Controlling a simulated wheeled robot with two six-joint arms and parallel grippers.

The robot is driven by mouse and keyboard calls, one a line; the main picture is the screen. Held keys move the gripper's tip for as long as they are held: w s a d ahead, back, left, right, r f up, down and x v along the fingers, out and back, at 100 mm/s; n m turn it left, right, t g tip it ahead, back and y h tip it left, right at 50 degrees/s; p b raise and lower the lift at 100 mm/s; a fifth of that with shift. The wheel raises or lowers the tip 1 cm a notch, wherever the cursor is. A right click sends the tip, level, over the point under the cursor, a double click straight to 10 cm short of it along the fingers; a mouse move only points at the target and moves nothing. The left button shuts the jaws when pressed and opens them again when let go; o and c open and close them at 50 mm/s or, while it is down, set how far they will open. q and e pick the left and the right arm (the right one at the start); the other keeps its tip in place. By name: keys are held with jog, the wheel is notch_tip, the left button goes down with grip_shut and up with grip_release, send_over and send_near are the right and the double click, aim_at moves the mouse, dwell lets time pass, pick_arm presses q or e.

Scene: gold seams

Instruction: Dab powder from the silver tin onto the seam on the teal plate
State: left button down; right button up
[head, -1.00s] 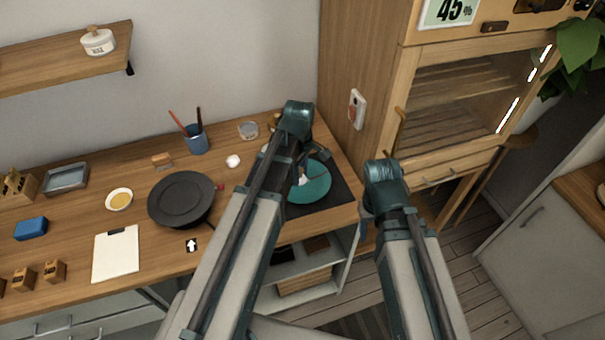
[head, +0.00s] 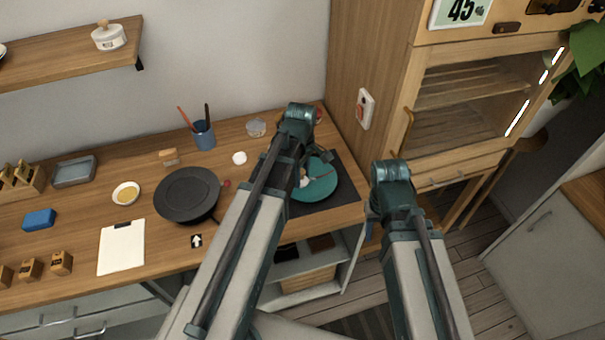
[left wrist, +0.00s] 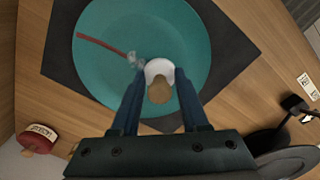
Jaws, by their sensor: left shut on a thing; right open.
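The teal plate (head: 322,186) lies on a dark mat at the right end of the bench. In the left wrist view the plate (left wrist: 185,30) fills the upper middle, with a reddish-brown seam (left wrist: 100,45) at its left and a pale grey smudge at the seam's inner end. My left gripper (left wrist: 158,75) is shut on a small dabber (left wrist: 160,90), white with a tan part, over the plate beside the seam's end. Contact cannot be told. A small grey round tin (head: 256,127), perhaps the silver tin, stands behind. My right gripper (head: 373,211) is open, mostly hidden by its arm, right of the bench.
A black pan (head: 186,194), a white ball (head: 239,158), a brush cup (head: 203,135) and a bowl of yellow stuff (head: 126,193) stand left of my left arm. A red jar (left wrist: 40,138) is near the plate. A wooden cabinet (head: 372,60) bounds the right.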

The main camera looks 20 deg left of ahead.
pick_arm(q)
jog(key=shift+s+a+r+p, duration=0.1)
jog(key=shift+s+r+p, duration=0.15)
jog(key=shift+r+p, duration=0.55)
jog(key=shift+w, duration=0.1)
notch_tip(320, 180, up, 5)
jog(key=p, duration=0.4)
jog(key=shift+f+p, duration=0.2)
jog(key=shift+p, duration=0.1)
jog(key=shift+f, duration=0.1)
